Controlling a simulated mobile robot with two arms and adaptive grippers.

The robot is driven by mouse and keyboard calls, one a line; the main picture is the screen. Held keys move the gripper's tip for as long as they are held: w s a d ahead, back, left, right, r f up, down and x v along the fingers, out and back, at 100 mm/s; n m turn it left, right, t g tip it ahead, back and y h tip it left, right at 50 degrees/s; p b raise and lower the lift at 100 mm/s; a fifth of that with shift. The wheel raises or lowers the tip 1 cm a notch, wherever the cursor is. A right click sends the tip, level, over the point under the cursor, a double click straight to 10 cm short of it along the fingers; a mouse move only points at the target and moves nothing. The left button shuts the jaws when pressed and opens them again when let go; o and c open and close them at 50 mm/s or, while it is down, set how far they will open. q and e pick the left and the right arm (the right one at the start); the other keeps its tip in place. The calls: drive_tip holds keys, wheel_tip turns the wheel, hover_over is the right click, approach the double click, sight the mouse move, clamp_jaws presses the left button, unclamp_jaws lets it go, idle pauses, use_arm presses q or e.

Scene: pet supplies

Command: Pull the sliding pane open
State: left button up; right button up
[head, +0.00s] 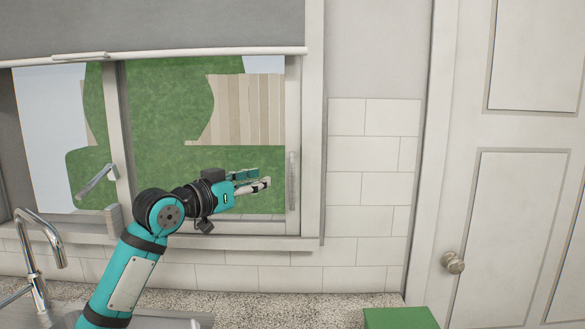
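A window above the counter has two panes side by side. The right pane (160,110), in a pale frame, shows green ground behind it. A slim upright pull handle (292,181) is on the right stile of this pane, beside the window frame. A grey lever (97,181) is on the middle upright. My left gripper (265,177) is in front of the right pane, its fingers pointing right, with the tips a little left of the pull handle and apart from it in the picture. It holds nothing visible. The finger gap is too foreshortened to judge. My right gripper is out of view.
A roller blind (150,25) hangs over the window top. A tap (38,255) and sink stand lower left. The speckled counter (300,305) is bare in the middle, with a green object (400,318) at right. A white door with a knob (453,263) is right.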

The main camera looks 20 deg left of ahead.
sight(291, 171)
use_arm(q)
drive_tip(key=p+x, duration=0.3)
drive_tip(key=x, duration=0.8)
drive_tip(key=shift+w+d+r, duration=0.1)
drive_tip(key=shift+w+d, duration=0.05)
drive_tip(key=shift+w, duration=0.1)
drive_tip(key=shift+w+d, duration=0.15)
drive_tip(key=shift+w, duration=0.3)
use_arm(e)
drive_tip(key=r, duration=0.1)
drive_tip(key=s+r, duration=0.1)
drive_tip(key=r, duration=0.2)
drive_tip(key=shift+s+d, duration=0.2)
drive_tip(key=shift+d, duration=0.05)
use_arm(q)
clamp_jaws()
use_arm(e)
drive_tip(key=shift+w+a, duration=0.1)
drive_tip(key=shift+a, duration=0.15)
use_arm(q)
drive_tip(key=shift+w+f, duration=0.1)
drive_tip(key=shift+f, duration=0.1)
